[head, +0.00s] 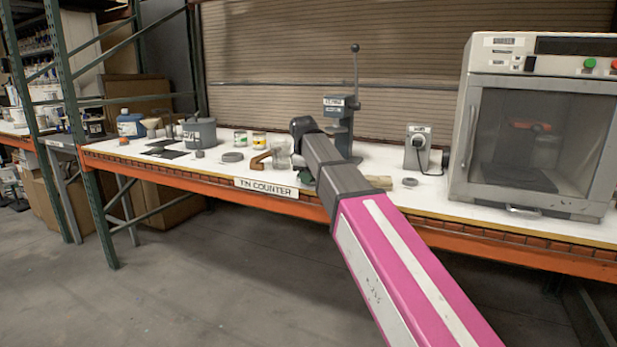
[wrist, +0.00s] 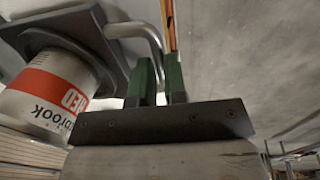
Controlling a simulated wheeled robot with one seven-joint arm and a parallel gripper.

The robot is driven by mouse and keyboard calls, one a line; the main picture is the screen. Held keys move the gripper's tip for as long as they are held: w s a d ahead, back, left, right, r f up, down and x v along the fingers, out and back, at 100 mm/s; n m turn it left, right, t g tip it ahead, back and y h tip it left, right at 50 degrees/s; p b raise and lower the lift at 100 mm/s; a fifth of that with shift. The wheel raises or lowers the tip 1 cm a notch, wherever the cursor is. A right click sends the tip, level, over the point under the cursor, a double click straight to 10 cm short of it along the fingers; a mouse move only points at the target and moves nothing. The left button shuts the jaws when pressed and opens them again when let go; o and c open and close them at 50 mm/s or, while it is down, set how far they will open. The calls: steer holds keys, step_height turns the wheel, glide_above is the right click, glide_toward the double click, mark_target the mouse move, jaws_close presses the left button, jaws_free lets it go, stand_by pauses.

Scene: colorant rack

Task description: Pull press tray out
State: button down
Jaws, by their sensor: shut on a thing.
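The press (head: 341,105) stands on the counter with its lever upright, partly behind my arm in the head view. The press tray (wrist: 112,62) is a dark grey plate in the wrist view, with a bent metal bar handle (wrist: 152,38) on its side. A can (wrist: 50,92) with a white and red label is on the tray. My gripper (wrist: 160,85) has green fingers, shut on the tray handle. In the head view my arm hides the gripper and the tray.
The counter (head: 225,180) has an orange front edge. Left of the press are small cans (head: 258,139), a grey container (head: 199,132) and a blue jug (head: 130,124). Right of it are a grey dial box (head: 417,147) and a large glass-doored cabinet (head: 540,130). The floor in front is clear.

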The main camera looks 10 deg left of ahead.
steer(key=c, duration=1.2)
jaws_free()
steer(key=shift+o, duration=0.2)
steer(key=shift+r, duration=0.1)
step_height(320, 180, up, 10)
steer(key=s, duration=0.1)
steer(key=shift+s+a+r, duration=0.25)
steer(key=shift+s+a, duration=0.05)
steer(key=shift+s, duration=0.1)
steer(key=shift+s, duration=0.1)
